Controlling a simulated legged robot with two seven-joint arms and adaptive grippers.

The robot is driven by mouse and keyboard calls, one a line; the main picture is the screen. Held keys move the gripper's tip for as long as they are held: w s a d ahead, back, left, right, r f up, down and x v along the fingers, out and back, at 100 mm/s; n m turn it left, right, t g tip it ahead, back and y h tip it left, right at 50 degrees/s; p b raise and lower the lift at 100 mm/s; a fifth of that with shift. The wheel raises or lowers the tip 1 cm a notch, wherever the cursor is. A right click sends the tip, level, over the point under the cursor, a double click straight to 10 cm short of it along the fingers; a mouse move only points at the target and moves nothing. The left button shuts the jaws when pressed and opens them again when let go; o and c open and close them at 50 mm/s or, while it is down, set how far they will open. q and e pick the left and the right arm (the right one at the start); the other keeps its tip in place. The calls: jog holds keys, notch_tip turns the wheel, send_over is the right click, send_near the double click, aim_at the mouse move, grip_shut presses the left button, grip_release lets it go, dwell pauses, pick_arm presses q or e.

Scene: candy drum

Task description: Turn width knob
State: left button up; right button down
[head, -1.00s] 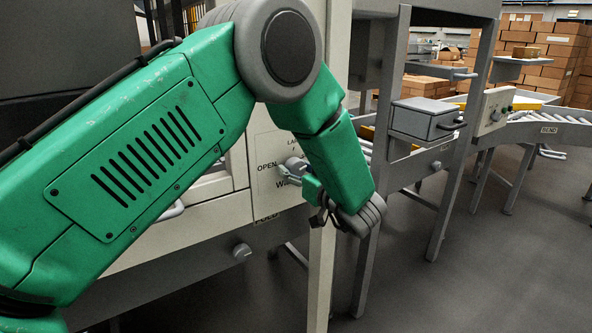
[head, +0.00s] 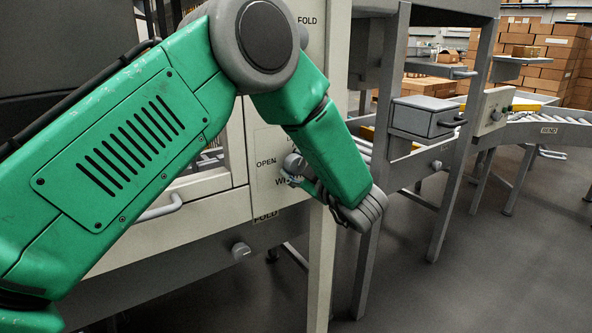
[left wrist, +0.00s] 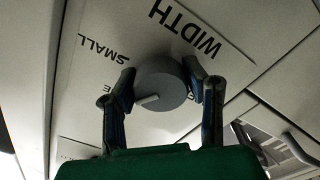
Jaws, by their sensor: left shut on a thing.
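The width knob (left wrist: 165,88) is a round grey dial on a pale panel (left wrist: 100,30) lettered WIDTH and SMALL in the left wrist view. Its light pointer mark faces the lower left, near a label partly hidden by a finger. My left gripper (left wrist: 160,80) is shut on the knob, with one dark finger on each side. In the head view the knob (head: 292,162) shows beside the word OPEN, and my left gripper (head: 300,180) reaches it from the right and below. The green forearm hides part of the panel. My right gripper is in neither view.
A grey box (head: 424,117) with a handle and a conveyor (head: 545,130) are farther right. Floor at the lower right is clear.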

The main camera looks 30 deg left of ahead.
pick_arm(q)
jog(key=shift+f+n+b, duration=0.1)
jog(key=shift+n+b, duration=0.4)
jog(key=shift+n, duration=0.7)
jog(key=o, duration=1.2)
jog(key=shift+c, duration=0.2)
jog(key=v, duration=1.2)
jog(key=shift+f, duration=0.15)
